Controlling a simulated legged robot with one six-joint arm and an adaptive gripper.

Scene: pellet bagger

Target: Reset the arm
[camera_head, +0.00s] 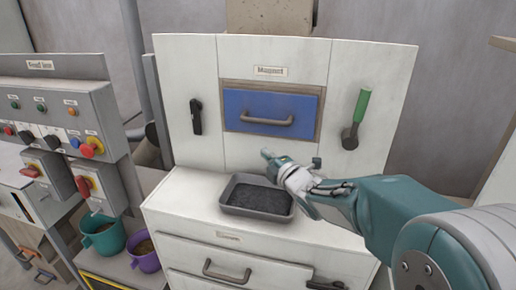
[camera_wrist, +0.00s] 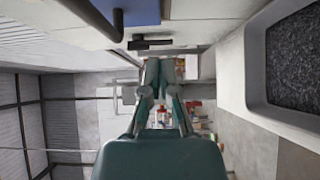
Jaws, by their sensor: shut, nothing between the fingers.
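My gripper (camera_head: 268,156) is shut and empty. In the head view it points left, in front of the white cabinet's panel (camera_head: 238,155), between the blue drawer above and the grey tray below. My teal and grey arm reaches in from the right. In the wrist view the closed fingers (camera_wrist: 158,68) point up the picture, with nothing between them.
The blue drawer (camera_head: 248,106), labelled Magnet, looks closed. A black handle (camera_head: 196,116) and a green-handled lever (camera_head: 356,120) flank it. The grey tray (camera_head: 233,208) holds dark pellets on the counter. A control panel (camera_head: 55,110), teal bucket (camera_head: 104,236) and purple bucket (camera_head: 145,258) stand left.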

